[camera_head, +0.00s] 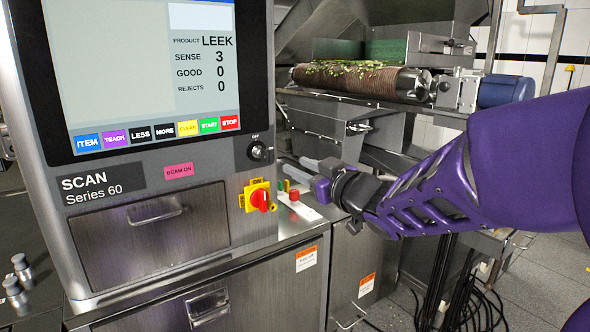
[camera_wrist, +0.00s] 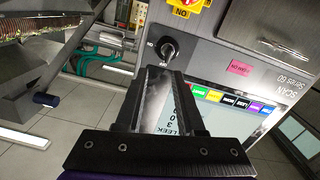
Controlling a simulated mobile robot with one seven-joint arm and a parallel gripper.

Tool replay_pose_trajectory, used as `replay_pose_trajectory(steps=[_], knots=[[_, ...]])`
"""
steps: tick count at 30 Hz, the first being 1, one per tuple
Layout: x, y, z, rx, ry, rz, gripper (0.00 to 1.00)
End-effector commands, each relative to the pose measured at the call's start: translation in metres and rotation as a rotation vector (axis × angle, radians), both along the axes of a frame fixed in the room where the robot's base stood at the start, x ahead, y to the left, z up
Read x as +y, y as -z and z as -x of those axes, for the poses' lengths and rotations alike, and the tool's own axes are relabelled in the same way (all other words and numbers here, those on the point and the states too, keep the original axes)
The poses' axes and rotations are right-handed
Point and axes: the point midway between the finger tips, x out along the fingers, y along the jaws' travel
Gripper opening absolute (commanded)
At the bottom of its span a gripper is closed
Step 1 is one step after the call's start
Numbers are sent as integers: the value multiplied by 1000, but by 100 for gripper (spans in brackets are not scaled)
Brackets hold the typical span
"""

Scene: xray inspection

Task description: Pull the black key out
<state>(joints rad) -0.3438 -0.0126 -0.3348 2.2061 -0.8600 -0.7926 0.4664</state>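The black key (camera_head: 259,151) sits in its switch on the front of the SCAN Series 60 panel, at the lower right of the screen. In the wrist view the key (camera_wrist: 168,47) shows at the top centre, just beyond my fingertips. My gripper (camera_head: 304,172) is to the right of the key in the head view, with clear space between them. In the wrist view my gripper (camera_wrist: 164,74) has its two fingers apart and nothing between them. The wrist view shows the panel turned upside down.
A red rotary switch on a yellow plate (camera_head: 257,195) is below the key. A pink BEAM ON label (camera_head: 179,170) and a drawer handle (camera_head: 157,214) are to the left. A conveyor roller with green scraps (camera_head: 360,79) stands behind my arm. Cables hang at the lower right.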

Motion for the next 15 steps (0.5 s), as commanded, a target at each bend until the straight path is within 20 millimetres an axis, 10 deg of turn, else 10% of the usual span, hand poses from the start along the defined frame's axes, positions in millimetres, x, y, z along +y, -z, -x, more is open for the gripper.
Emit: replay_pose_trajectory(steps=[15], knots=[[18,6,-3,82,-12,-181,38]])
